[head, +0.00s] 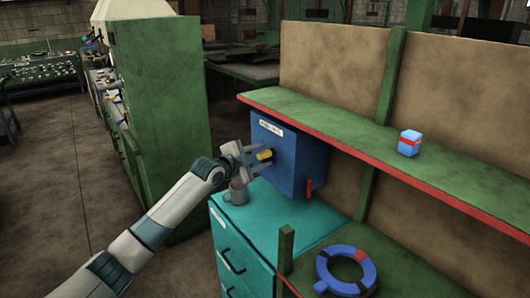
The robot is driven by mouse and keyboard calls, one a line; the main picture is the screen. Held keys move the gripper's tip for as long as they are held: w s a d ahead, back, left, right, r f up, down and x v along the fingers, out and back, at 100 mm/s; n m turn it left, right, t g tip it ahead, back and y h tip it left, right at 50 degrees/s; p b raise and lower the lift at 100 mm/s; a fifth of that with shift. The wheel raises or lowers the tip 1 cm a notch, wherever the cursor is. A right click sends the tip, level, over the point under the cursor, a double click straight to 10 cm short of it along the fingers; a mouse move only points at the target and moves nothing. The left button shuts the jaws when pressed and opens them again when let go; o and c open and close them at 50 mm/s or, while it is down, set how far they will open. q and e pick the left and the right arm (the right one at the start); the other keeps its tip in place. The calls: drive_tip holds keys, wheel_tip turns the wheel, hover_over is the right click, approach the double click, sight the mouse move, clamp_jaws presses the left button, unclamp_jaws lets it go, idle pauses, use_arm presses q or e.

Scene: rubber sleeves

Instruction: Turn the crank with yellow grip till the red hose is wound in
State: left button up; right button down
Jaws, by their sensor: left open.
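A blue box (303,160) with a white label stands on the teal cabinet, under the green shelf. The yellow grip (265,155) of the crank shows on its left face. The crank's arm is mostly hidden by my gripper. A short red strip, probably the red hose (309,188), hangs at the box's lower right corner. My left gripper (260,158) is open at the grip, with its fingers on either side of the yellow part. I cannot tell whether they touch it. My right gripper is not in view.
A grey mug (237,193) stands on the teal cabinet (270,222) just below my left gripper. The green shelf (340,132) with a red edge overhangs the box and carries a blue jar (409,143). A blue ring (336,284) lies at the lower right. A tall green cabinet (160,110) stands left.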

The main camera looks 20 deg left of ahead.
use_arm(q)
drive_tip(key=shift+x, duration=1.1)
clamp_jaws()
drive_tip(key=shift+r, duration=0.1)
